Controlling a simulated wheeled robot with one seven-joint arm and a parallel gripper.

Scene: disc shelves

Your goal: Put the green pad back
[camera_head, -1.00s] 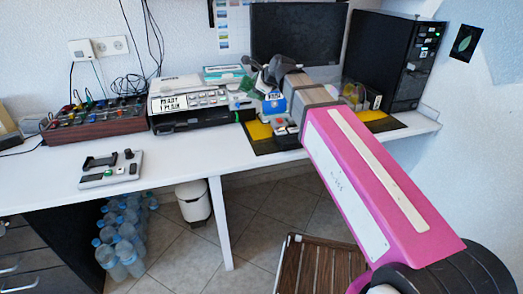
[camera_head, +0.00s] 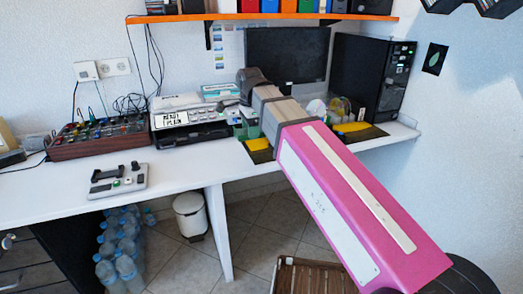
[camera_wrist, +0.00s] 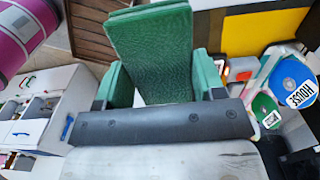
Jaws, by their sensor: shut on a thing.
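The green pad (camera_wrist: 150,50) is a dark green textured block in the middle of the wrist view. My gripper (camera_wrist: 163,82) is shut on it, with a green finger on each side of the pad. The pad's lower part is hidden behind the dark bar of my gripper. In the head view my gripper (camera_head: 244,122) is over the desk, in front of the monitor and right of the black-and-white machine. Some green shows there, but I cannot tell pad from fingers.
The white desk (camera_head: 100,195) has free room at its front. A control box (camera_head: 118,180), a knob mixer (camera_head: 95,138) and a machine (camera_head: 185,130) stand on it. The monitor (camera_head: 290,55) and black tower (camera_head: 375,75) are behind. An orange-edged shelf (camera_head: 270,17) hangs above. The wrist view shows a blue disc (camera_wrist: 292,78).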

